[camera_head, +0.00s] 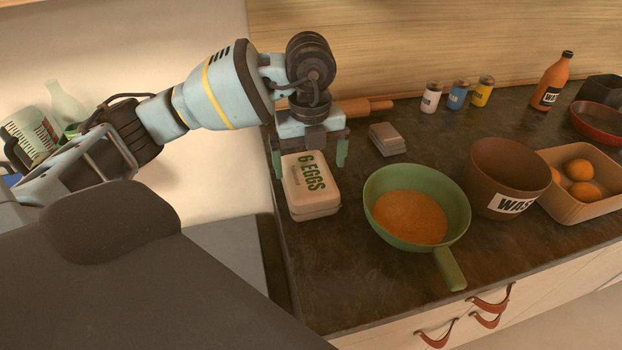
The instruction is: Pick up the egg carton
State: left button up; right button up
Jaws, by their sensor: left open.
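The egg carton (312,196) is a cream box with "6 EGGS" on its lid. It lies on the dark countertop near the counter's left edge. My left gripper (309,161) is open above the carton's far end, with one green finger on each side of it. I cannot tell whether the fingers touch the carton. My right gripper is not in view.
A green pan (378,192) with orange contents stands right of the carton. A small grey box (387,139) and a rolling pin (364,107) lie behind. A brown bin (486,165) and a tray of oranges (568,208) stand further right. The counter in front of the carton is clear.

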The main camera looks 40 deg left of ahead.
aim_at(309, 174)
pick_arm(q)
notch_tip(309, 174, down, 2)
jog(key=shift+w+f, duration=0.1)
jog(key=shift+f, duration=0.2)
jog(key=shift+a+f, duration=0.1)
jog(key=shift+f, duration=0.05)
jog(key=f, duration=0.5)
jog(key=shift+w+a, duration=0.15)
jog(key=shift+a, duration=0.15)
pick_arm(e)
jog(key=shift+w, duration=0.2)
pick_arm(q)
jog(key=c, duration=0.7)
jog(key=shift+r, duration=0.1)
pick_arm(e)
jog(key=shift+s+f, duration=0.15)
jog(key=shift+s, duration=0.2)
